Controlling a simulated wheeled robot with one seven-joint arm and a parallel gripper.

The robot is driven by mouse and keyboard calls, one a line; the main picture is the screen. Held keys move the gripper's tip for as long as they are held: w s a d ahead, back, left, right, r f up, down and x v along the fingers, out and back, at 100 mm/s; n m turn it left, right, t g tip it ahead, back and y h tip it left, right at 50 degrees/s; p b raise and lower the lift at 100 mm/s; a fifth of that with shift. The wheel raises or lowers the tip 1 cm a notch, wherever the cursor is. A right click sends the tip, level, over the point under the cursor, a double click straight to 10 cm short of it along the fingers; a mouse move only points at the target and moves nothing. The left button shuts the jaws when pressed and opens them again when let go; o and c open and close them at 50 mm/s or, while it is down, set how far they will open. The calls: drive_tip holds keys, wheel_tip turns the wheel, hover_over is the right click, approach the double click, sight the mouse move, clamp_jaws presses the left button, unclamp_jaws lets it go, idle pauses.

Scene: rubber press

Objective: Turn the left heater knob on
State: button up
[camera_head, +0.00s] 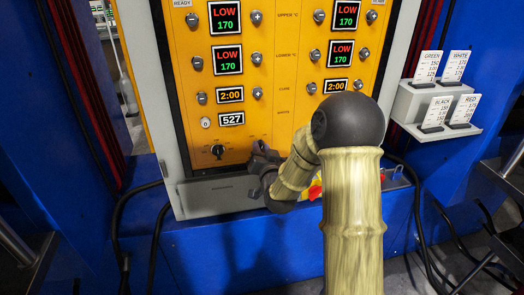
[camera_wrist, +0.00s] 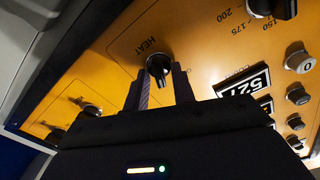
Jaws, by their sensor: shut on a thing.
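The left heater knob (camera_wrist: 158,64) is a round black knob on the yellow panel, with the word HEAT printed beside it in the wrist view. My gripper (camera_wrist: 160,82) is shut on it, one dark finger on each side. In the head view my gripper (camera_head: 260,151) is at the lower middle of the panel, right of a black dial, and it hides the knob there. I cannot tell the knob's exact turn setting.
The black dial (camera_head: 217,150) is close to my gripper's left, and the 527 counter (camera_head: 231,118) is above it. LOW 170 displays (camera_head: 227,59) and small buttons fill the panel above. A grey ledge (camera_head: 215,193) runs below. Label cards on white shelves (camera_head: 440,85) stand at right.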

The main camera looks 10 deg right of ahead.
drive_tip(key=o, duration=0.6)
drive_tip(key=shift+o, duration=0.2)
drive_tip(key=s+b, duration=0.3)
drive_tip(key=s, duration=0.6)
drive_tip(key=shift+f+b, duration=0.15)
drive_tip(key=shift+b, duration=0.15)
drive_tip(key=b, duration=0.3)
drive_tip(key=shift+s+b, duration=0.25)
drive_tip(key=shift+b, duration=0.05)
